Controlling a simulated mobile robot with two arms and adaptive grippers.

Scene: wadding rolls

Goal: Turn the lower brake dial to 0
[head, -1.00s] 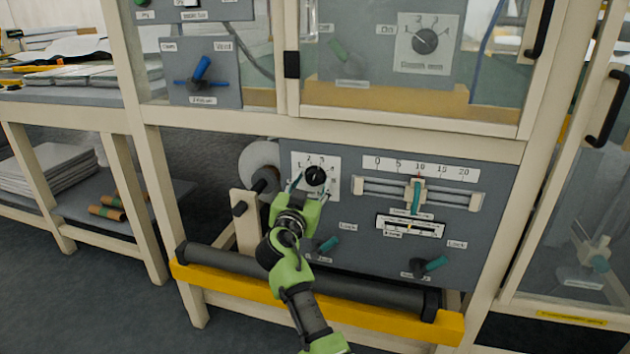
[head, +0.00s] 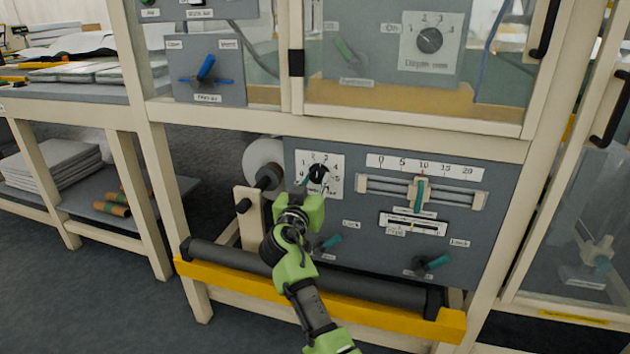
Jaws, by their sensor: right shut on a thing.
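The lower brake dial (head: 318,173) is a black knob on a white numbered plate (head: 335,160), at the upper left of the lower grey panel. My right gripper (head: 317,186) reaches up to it from below and is shut on the knob. The numbers 1 to 5 show around the plate. The gripper hides the plate's lower part and most of the knob, so I cannot tell exactly which number the pointer faces. My left gripper is not in view.
To the right of the dial is a slider (head: 420,193) with a scale from 0 to 20. Teal levers (head: 330,243) (head: 432,262) sit lower on the panel. A dark roller (head: 350,286) and yellow bar (head: 320,305) run across the front. A white roll (head: 264,160) is left of the panel.

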